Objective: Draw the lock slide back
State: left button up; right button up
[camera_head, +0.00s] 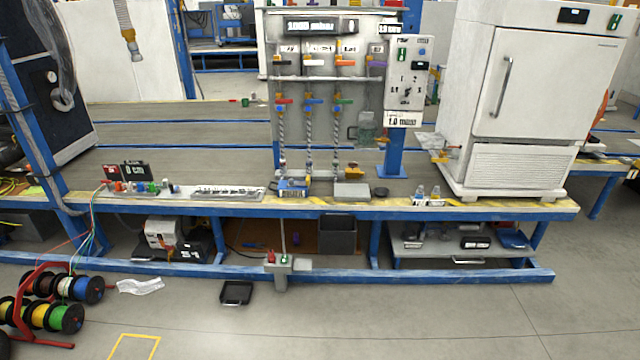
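I cannot single out a lock slide at this distance. The charging panel (325,85) stands upright at the back of the bench, with rows of coloured valve handles. Braided hoses (309,135) hang from it to small fittings low above the bench. A blue device (293,187) sits on the bench below the hoses. A grey control box (407,72) is fixed at the panel's right side. A yellow-ended fitting (353,170) lies low, right of the hoses. Neither of my grippers is in view.
The blue-framed bench (480,209) crosses the view. A white cabinet (545,95) stands on its right end. Cable spools (60,315) stand on the floor at the left. A black tray (236,292) and a grey pedal box (284,268) are in front. Floor at front right is clear.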

aim_at(307, 182)
jog(key=z, duration=0.6)
jog(key=i, duration=1.05)
jog(key=u, duration=0.4)
jog(key=i, duration=0.95)
jog(key=u, duration=0.8)
